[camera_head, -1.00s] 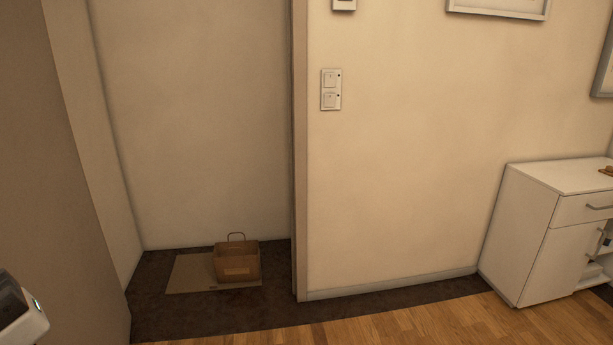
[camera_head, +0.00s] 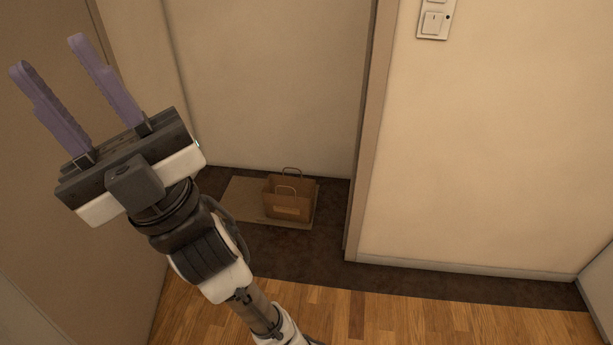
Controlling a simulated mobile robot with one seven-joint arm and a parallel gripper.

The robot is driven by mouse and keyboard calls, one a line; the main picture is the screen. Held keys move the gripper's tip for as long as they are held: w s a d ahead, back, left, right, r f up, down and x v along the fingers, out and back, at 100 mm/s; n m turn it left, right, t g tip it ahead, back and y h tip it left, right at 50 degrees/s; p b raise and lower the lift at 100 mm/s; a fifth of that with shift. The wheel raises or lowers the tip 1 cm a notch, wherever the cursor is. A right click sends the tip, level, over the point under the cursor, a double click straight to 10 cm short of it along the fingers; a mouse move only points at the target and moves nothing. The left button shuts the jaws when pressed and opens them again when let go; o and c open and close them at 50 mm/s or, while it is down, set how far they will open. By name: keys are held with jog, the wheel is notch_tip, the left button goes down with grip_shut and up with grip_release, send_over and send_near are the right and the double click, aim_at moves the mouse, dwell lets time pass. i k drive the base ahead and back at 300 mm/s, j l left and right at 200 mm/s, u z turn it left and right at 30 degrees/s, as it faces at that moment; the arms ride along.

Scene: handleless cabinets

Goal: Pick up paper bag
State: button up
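A brown paper bag (camera_head: 288,200) stands upright on a flat tan mat (camera_head: 240,201) in the alcove, near the back wall. It has two looped handles on top and a lighter label on its front. My gripper (camera_head: 45,53) is raised at the upper left of the view, its two purple fingers apart with nothing between them. It is well away from the bag, up and to the left in the picture. The bag is fully in view.
A wall edge (camera_head: 364,150) stands just right of the bag. A tan panel (camera_head: 40,180) closes the left side. Dark flooring (camera_head: 300,243) surrounds the mat, with clear wooden floor (camera_head: 400,320) in front. A light switch (camera_head: 433,20) is on the right wall.

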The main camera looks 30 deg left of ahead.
aim_at(290, 198)
jog(key=i+u, duration=0.35)
jog(key=i, duration=0.2)
jog(key=i+l+u, duration=0.1)
jog(key=i+u, duration=0.25)
jog(key=i, duration=0.2)
jog(key=i+j+u, duration=0.15)
jog(key=i, duration=0.4)
jog(key=i+j+u, duration=0.15)
jog(key=i, duration=0.4)
jog(key=i+j+z, duration=0.45)
jog(key=j, duration=0.35)
jog(key=i+j, duration=0.1)
jog(key=i+u, duration=0.05)
jog(key=i, duration=0.05)
